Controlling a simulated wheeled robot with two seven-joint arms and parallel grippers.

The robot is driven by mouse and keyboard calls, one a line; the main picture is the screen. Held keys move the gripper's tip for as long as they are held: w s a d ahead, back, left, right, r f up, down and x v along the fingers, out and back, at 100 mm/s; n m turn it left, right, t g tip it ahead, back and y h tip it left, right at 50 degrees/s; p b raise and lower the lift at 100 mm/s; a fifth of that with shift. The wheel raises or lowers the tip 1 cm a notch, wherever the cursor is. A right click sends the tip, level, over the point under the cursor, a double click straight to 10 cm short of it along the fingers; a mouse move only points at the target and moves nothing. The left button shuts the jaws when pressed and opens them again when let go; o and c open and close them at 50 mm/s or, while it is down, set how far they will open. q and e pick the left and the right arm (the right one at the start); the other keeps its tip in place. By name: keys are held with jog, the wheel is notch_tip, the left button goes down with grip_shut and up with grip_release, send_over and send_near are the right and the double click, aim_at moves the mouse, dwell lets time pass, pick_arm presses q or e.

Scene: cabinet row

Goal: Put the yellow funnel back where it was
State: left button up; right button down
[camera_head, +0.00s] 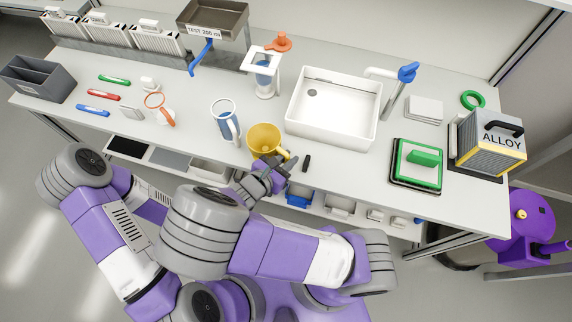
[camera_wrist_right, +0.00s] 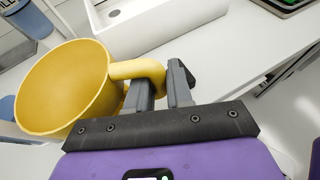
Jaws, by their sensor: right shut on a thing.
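The yellow funnel (camera_head: 263,139) is at the front edge of the counter, in front of the white sink. It has a wide round mouth and a thick side piece like a handle. My right gripper (camera_head: 283,168) reaches in from the front and is shut on that side piece. In the right wrist view the yellow funnel (camera_wrist_right: 62,88) fills the left side, mouth open to the camera, with its side piece between the fingers of the right gripper (camera_wrist_right: 165,88). I cannot tell whether its base touches the counter. My left gripper is not in view.
A blue-and-white jug (camera_head: 225,122) stands just left of the funnel. The white sink (camera_head: 334,104) is behind it. A white stand (camera_head: 266,75) with an orange funnel (camera_head: 279,42) is farther back. The green-framed pad (camera_head: 417,165) is right.

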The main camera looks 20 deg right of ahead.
jog(key=shift+f+b, duration=0.5)
jog(key=shift+f, duration=1.15)
jog(key=shift+f, duration=0.15)
jog(key=c, duration=1)
grip_release()
jog(key=shift+a+r, duration=0.1)
jog(key=shift+r, duration=0.2)
jog(key=p+v, duration=0.2)
jog(key=v, duration=0.9)
jog(key=shift+s+a+p, duration=0.25)
jog(key=shift+a+p, duration=0.05)
jog(key=shift+p, duration=0.05)
